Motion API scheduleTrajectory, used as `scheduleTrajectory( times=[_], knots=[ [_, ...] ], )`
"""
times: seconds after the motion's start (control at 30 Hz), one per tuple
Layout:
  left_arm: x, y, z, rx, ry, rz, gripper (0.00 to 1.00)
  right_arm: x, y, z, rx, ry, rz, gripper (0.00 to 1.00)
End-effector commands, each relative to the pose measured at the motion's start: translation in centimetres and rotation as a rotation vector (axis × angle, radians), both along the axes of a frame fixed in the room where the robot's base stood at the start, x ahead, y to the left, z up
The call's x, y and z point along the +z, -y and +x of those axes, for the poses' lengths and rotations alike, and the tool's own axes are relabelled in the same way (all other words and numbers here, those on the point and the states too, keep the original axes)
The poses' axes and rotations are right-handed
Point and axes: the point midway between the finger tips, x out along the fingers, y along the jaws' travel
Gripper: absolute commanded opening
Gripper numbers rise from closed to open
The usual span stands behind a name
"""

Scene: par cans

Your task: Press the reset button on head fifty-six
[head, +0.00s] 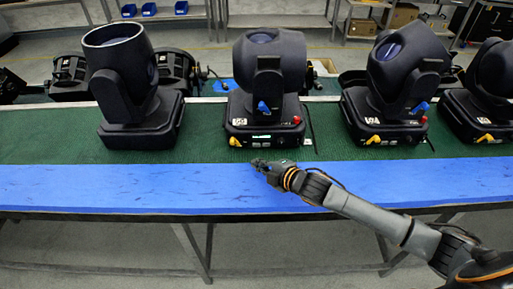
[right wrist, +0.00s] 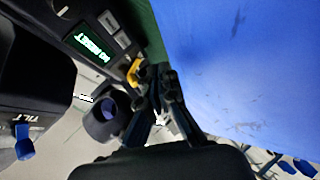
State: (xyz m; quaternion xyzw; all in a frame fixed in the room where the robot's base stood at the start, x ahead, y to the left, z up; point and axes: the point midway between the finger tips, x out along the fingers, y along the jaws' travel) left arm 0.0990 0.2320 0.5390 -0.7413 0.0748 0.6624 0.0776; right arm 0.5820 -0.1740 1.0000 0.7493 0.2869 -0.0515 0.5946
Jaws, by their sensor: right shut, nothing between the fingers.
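Several black moving-head lights stand in a row on the table. The middle one (head: 265,80) has a small white number label (head: 240,122) that may read 56, too small to be sure. Its front panel has a lit display (head: 262,136). In the right wrist view the display (right wrist: 90,47) shows green text ending in "RESET", upside down, with grey buttons (right wrist: 115,45) beside it. My right gripper (head: 259,162) is shut and empty, just in front of this base and apart from it. In the right wrist view its fingers (right wrist: 163,78) are beside a yellow plug (right wrist: 134,73). My left gripper is not in view.
A blue lever (right wrist: 23,141) marked TILT and a red knob (head: 297,120) stick out from the middle light. Other lights stand left (head: 125,85) and right (head: 400,80). A bare blue strip (head: 90,188) runs along the table's front edge.

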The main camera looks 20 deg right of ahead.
Motion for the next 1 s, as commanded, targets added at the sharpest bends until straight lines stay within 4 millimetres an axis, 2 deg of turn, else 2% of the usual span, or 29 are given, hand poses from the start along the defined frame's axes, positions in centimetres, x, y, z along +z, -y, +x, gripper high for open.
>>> scheduleTrajectory(
  times=[0.1, 0.33, 1.0],
  knots=[
    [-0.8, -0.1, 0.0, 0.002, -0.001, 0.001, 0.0, -0.1, 0.6, 1.7, -0.002, 0.003, -0.003, 0.0],
    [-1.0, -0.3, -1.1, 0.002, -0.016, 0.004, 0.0, 0.0, 1.1, 3.6, -0.001, 0.001, -0.001, 0.0],
    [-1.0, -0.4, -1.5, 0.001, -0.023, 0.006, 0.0, 0.0, 1.2, 4.0, -0.001, 0.0, 0.0, 0.0]
  ],
)
